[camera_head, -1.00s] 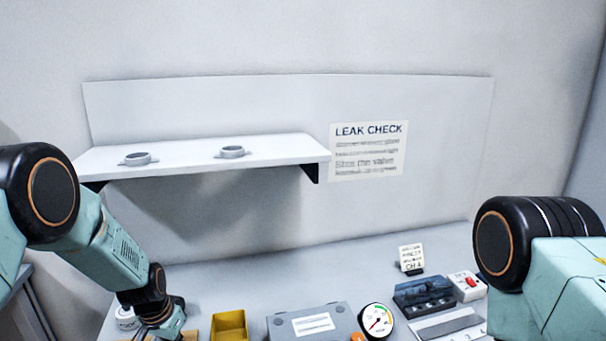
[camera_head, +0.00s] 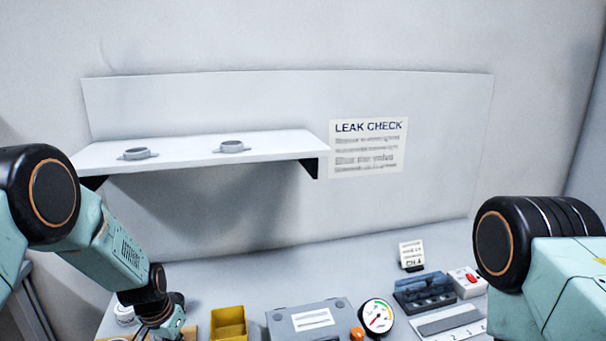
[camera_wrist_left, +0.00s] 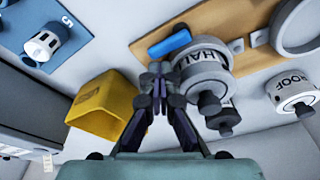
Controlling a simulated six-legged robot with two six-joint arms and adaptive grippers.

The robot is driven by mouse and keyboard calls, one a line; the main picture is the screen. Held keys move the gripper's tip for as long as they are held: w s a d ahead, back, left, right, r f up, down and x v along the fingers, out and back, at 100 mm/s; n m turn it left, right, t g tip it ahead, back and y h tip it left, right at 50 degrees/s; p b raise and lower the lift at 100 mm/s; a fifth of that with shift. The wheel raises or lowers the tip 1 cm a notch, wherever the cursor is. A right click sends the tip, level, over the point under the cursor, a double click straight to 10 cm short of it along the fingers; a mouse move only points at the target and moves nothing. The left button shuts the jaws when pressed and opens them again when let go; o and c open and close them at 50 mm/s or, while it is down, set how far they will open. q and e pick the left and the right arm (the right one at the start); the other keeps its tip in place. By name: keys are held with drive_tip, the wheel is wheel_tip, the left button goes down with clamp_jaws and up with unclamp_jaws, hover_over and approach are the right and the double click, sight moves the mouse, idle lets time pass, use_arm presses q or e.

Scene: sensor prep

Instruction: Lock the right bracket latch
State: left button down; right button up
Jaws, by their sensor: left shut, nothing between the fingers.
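In the left wrist view, a wooden board (camera_wrist_left: 225,20) carries a grey-white cylinder with dark lettering (camera_wrist_left: 203,66). A small blue bar (camera_wrist_left: 169,43), which looks like a latch lever, lies beside it. My left gripper (camera_wrist_left: 158,72) is shut and empty, its fingertips just below the blue bar and close to the cylinder's left side. I cannot tell whether they touch. In the head view my left gripper (camera_head: 165,328) is low at the left, its fingertips hidden. The board's edge (camera_head: 190,333) barely shows there. My right arm shows at the right, but its gripper is out of frame.
A yellow bin (camera_wrist_left: 98,108) stands left of my left gripper. A lettered white cylinder (camera_wrist_left: 293,92) and a ring (camera_wrist_left: 298,28) are to the right. A grey case (camera_head: 300,321) and a gauge (camera_head: 377,317) sit on the bench, below a shelf (camera_head: 190,147).

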use_arm(q)
drive_tip(key=shift+s+f, duration=0.25)
drive_tip(key=shift+f, duration=0.1)
drive_tip(key=shift+s+d+f, duration=0.1)
drive_tip(key=shift+s+d, duration=0.05)
drive_tip(key=shift+s, duration=0.15)
drive_tip(key=shift+s+d, duration=0.1)
drive_tip(key=shift+s, duration=0.15)
drive_tip(key=shift+s+d+p, duration=0.2)
drive_tip(key=shift+s+p, duration=0.15)
idle(0.4)
drive_tip(key=shift+w+a, duration=0.15)
drive_tip(key=shift+w, duration=0.1)
